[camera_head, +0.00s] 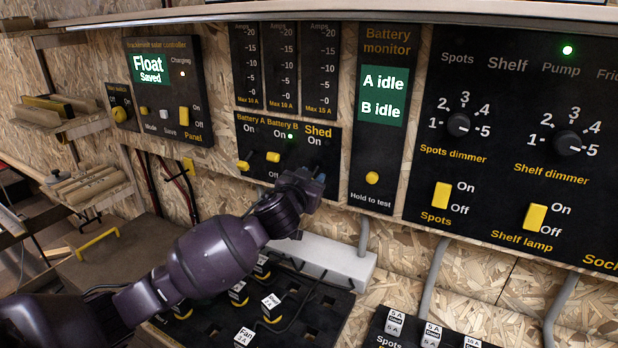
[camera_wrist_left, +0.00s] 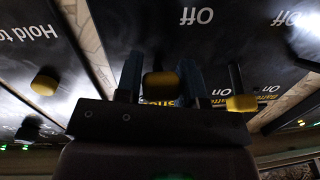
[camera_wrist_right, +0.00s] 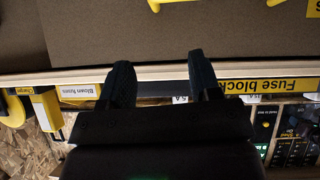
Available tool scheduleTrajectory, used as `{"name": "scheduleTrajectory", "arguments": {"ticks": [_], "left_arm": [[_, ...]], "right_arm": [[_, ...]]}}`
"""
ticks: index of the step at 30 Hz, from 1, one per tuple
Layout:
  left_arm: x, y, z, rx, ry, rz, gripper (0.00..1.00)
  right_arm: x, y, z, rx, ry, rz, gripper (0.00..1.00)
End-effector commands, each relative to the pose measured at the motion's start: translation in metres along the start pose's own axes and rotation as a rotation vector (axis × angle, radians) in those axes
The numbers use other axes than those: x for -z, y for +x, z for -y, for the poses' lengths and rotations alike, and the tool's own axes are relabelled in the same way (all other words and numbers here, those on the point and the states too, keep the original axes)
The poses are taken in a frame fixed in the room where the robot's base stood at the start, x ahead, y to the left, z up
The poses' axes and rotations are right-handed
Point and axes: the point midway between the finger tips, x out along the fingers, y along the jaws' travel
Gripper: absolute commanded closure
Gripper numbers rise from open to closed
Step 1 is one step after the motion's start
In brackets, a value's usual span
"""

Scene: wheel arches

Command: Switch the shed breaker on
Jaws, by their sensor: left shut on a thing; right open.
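The shed breaker is on the black breaker panel (camera_head: 240,130), in the column labelled Shed at its right. In the head view my left gripper (camera_head: 318,184) covers its lever. In the left wrist view, which is upside down, the yellow shed breaker lever (camera_wrist_left: 160,86) sits between the two fingers of my left gripper (camera_wrist_left: 160,80), which is shut on it. Whether the lever stands at On or Off is hard to tell. My right gripper (camera_wrist_right: 163,80) is open and empty over a brown surface by the fuse block label; it is outside the head view.
The Battery A lever (camera_head: 243,166) and Battery B lever (camera_head: 273,157) are close left of my left gripper. The battery monitor (camera_head: 385,55) with its yellow hold-to-test button (camera_head: 372,178) is close right. A white box (camera_head: 330,258) and the fuse board (camera_head: 210,325) lie below.

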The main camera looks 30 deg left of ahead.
Motion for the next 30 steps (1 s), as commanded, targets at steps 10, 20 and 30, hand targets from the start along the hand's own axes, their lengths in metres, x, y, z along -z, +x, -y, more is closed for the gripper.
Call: {"name": "scheduleTrajectory", "arguments": {"ticks": [10, 20, 30], "left_arm": [[0.018, -0.003, 0.005, -0.018, 0.010, 0.127, 0.88], [0.021, -0.004, 0.005, -0.047, 0.024, 0.288, 0.88], [0.023, -0.004, 0.006, -0.077, 0.040, 0.451, 0.88]], "right_arm": [[0.047, -0.022, -0.004, -0.014, 0.019, -0.070, 0.43], [0.062, -0.057, -0.012, -0.028, 0.032, -0.052, 0.43], [0.127, -0.084, -0.018, -0.028, 0.024, -0.107, 0.43]]}}
